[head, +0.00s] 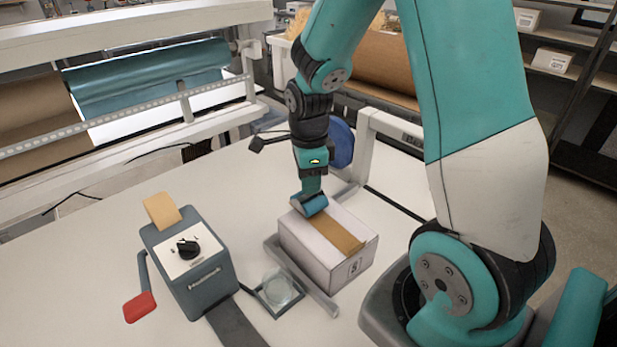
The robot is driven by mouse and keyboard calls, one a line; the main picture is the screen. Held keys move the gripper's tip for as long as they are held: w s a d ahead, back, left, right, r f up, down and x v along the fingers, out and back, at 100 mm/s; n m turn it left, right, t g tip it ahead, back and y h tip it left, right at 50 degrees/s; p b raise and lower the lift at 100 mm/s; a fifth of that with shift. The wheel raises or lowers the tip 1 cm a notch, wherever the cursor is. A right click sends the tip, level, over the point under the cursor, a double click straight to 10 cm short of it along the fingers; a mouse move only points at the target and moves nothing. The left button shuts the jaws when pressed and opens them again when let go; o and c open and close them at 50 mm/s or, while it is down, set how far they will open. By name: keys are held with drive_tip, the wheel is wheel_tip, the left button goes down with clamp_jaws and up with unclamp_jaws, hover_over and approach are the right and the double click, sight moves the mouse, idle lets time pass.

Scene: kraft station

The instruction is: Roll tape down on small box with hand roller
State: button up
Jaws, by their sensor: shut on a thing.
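A small white box (309,258) sits on the white table with a strip of brown tape (335,234) along its top, running down toward the near right edge. A blue hand roller (310,204) is at the far left part of the box top, by the far end of the tape. My gripper (313,184) is above the box and shut on the roller, pointing down. The fingers are small and partly hidden here. I cannot tell whether the roller presses on the tape.
A grey tape dispenser (205,285) with a dial and a red-handled crank (139,307) stands left of the box. A small square tray (277,291) and a metal rail (322,297) lie close in front of the box. The table's left part (75,270) is clear.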

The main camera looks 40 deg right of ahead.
drive_tip(key=shift+f+b, duration=0.45)
drive_tip(key=shift+f, duration=0.15)
idle(0.4)
idle(0.4)
drive_tip(key=shift+s+f, duration=0.1)
drive_tip(key=shift+s, duration=1.1)
drive_tip(key=shift+s+a, duration=0.1)
drive_tip(key=shift+s, duration=1.95)
drive_tip(key=shift+s+b, duration=0.2)
drive_tip(key=shift+b, duration=0.3)
drive_tip(key=shift+s+b, duration=0.9)
drive_tip(key=shift+b, duration=0.25)
drive_tip(key=shift+s+f+b, duration=0.1)
drive_tip(key=shift+f+b, duration=0.05)
drive_tip(key=shift+b, duration=0.2)
drive_tip(key=s+b, duration=0.1)
drive_tip(key=b, duration=0.3)
drive_tip(key=shift+s+b, duration=0.3)
drive_tip(key=shift+b, duration=0.1)
